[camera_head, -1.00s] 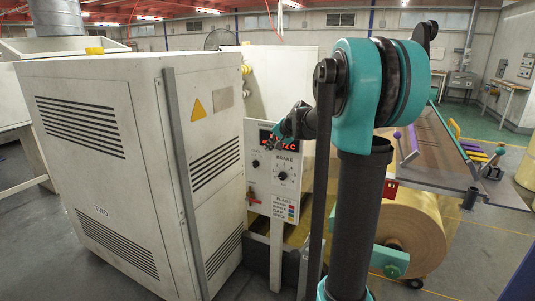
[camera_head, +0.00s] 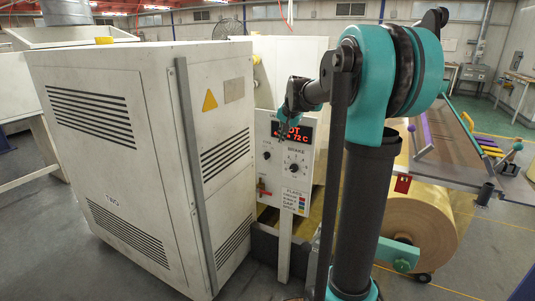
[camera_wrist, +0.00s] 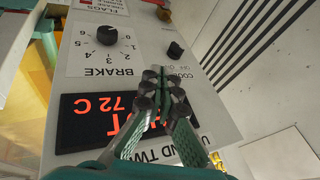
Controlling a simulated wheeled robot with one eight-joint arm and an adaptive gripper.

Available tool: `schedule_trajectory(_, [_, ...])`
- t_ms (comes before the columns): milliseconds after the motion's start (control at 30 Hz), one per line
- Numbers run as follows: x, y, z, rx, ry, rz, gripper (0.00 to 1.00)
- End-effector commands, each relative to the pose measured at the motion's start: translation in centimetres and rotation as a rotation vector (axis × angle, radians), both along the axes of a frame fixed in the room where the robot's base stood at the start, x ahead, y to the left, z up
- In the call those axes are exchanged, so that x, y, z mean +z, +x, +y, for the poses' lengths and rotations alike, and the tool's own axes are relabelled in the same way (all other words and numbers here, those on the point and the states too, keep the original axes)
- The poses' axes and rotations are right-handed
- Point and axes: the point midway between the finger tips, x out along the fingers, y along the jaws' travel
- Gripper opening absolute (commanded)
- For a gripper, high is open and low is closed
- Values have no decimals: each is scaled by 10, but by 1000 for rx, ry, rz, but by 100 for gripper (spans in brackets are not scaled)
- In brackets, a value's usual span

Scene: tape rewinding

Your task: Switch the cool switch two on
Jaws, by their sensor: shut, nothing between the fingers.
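The control panel (camera_head: 300,160) is a white upright plate on a post. In the wrist view the panel (camera_wrist: 60,105) appears turned round, with a small black cool switch (camera_wrist: 175,50) beside its partly covered "COOL" label. The switch (camera_head: 267,155) is a small dark knob left of the brake dial in the head view. My gripper (camera_wrist: 160,76) is shut and empty, its tips over the panel between the red display and the cool switch.
The black brake dial (camera_wrist: 107,35) is near the switch. The red display (camera_head: 305,133) reads "72 C", its upper line partly covered. A white cabinet (camera_head: 140,130) marked "TWO" stands close on the left. A large brown roll (camera_head: 420,225) lies to the right.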

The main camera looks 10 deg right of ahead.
Motion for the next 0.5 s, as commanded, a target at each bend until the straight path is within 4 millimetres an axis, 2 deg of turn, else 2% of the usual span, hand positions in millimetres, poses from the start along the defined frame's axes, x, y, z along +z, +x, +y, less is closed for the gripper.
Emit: schedule_trajectory(500, [-1, -1, -4, -6, -36, 21, 0])
